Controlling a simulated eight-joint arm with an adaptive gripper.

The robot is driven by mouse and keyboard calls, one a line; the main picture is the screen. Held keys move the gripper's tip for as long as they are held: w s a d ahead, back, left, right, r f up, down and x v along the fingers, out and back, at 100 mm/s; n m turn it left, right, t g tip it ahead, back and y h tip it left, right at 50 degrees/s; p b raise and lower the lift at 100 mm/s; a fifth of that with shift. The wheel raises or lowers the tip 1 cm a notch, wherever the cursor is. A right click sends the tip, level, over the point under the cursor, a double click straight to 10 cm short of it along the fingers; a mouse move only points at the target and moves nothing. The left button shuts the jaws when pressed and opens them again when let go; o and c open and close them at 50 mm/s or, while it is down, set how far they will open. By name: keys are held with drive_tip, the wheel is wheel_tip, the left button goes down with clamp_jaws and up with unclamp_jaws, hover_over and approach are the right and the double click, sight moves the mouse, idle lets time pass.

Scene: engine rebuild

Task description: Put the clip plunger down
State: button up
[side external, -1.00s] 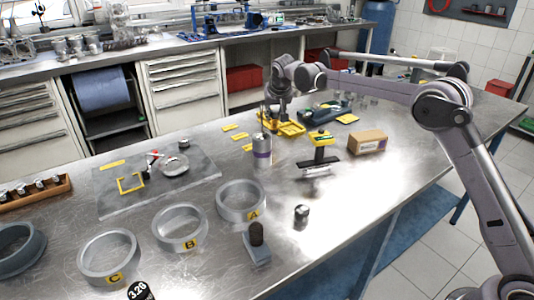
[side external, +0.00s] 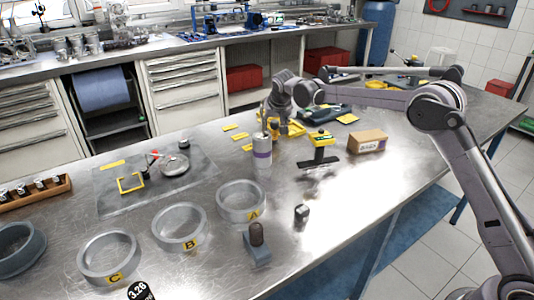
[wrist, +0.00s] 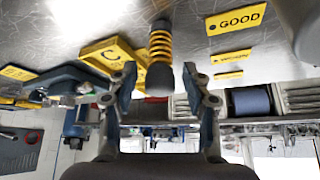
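The clip plunger (wrist: 160,45), with a yellow coil spring and a dark rounded end, stands between my fingers in the wrist view, its far end against the steel bench top. My gripper (wrist: 158,88) has its two fingers spread, with a visible gap on each side of the dark end. In the side view my gripper (side external: 273,132) is low over the bench, behind the grey and purple can. The plunger is hard to make out there among the yellow parts.
A GOOD label (wrist: 235,19) lies on the other side. The can (side external: 262,155), a yellow-topped stand (side external: 320,145) and a cardboard box (side external: 367,141) are nearby. Rings A, B and C stand in front.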

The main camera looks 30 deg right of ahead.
drive_tip(key=s+a+r+n, duration=0.1)
drive_tip(key=s+a+r, duration=0.1)
drive_tip(key=s+r, duration=1.1)
drive_tip(key=s+f+n+y, duration=0.1)
drive_tip(key=s+f, duration=0.3)
drive_tip(key=s, duration=1.1)
drive_tip(key=s+a+f+n+t+y, duration=0.1)
drive_tip(key=s+f+n, duration=0.2)
drive_tip(key=s, duration=1.1)
wheel_tip(320, 180, down, 2)
drive_tip(key=shift+s+f+y, duration=0.15)
drive_tip(key=shift+s+y, duration=0.25)
